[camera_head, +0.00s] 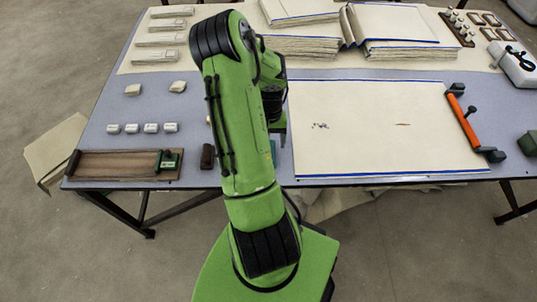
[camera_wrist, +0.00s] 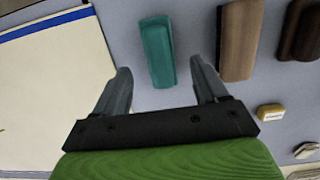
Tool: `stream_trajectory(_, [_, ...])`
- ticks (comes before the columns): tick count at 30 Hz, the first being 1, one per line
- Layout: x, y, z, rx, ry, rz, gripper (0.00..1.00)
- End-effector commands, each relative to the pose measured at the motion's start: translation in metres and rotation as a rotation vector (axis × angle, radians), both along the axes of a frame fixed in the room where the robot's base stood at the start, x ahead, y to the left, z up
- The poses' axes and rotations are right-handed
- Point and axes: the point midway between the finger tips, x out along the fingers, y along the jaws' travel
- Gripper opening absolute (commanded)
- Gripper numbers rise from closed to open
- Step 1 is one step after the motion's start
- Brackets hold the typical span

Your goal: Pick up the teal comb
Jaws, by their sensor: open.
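The teal comb (camera_wrist: 157,48) is a thick teal block lying on the grey table in the wrist view. In the head view it is mostly hidden behind my arm, with only a thin teal sliver (camera_head: 273,149) showing. My gripper (camera_wrist: 160,66) is open and empty, with one finger on each side of the comb's near end. Gaps show between the comb and both fingers. Its height above the comb is hard to tell. In the head view my gripper (camera_head: 279,133) points down beside the cloth.
A brown wooden block (camera_wrist: 239,45) lies close to the right finger, with a dark brown block (camera_wrist: 301,30) beyond it. A cream cloth with blue edges (camera_head: 375,125) lies flat to the right. A wooden tray (camera_head: 115,165) sits at the front left.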

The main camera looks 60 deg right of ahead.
Motion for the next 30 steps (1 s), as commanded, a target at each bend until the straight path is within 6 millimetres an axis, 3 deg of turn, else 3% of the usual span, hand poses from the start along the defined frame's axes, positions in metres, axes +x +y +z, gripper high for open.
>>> stream_trajectory(9, [-0.002, 0.005, -0.052, 0.0, 0.001, -0.001, 0.72])
stream_trajectory(17, [-0.002, 0.005, -0.054, -0.002, -0.001, -0.001, 0.72])
stream_trajectory(27, [-0.002, 0.005, -0.054, -0.001, 0.0, 0.0, 0.2])
stream_trajectory(30, [-0.002, 0.005, -0.054, -0.002, -0.001, 0.0, 0.11])
